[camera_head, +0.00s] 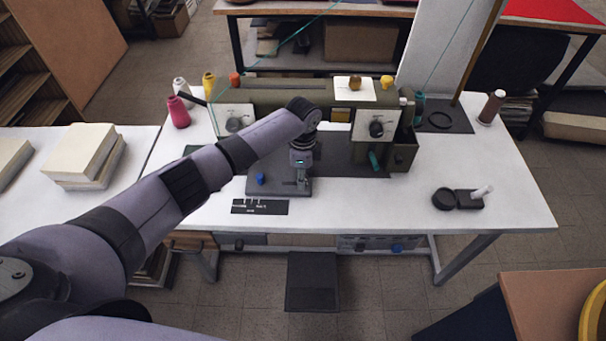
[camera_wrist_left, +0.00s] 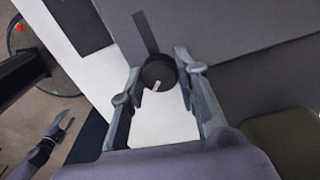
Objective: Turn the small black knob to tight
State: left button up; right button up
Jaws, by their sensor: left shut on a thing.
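The small black knob (camera_wrist_left: 159,72) is round with a white pointer line, seen in the left wrist view beside a grey plate. The pointer aims down and slightly left in that view. My left gripper (camera_wrist_left: 160,63) has one finger on each side of the knob and is shut on it. In the head view my left gripper (camera_head: 302,184) points down over the front of a grey base plate (camera_head: 279,188) and hides the knob. My right gripper (camera_wrist_left: 58,130) shows at the lower left of the wrist view, open and empty, away from the table.
A blue knob (camera_head: 261,179) stands left of my gripper. A black card with white marks (camera_head: 260,207) lies in front. The green machine (camera_head: 285,97) with two dials is behind.

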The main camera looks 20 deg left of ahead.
pick_arm(q)
jog(key=shift+r+m, duration=0.1)
jog(key=shift+m, duration=0.6)
jog(key=o, duration=1.2)
notch_tip(320, 180, up, 12)
jog(key=shift+f, duration=0.1)
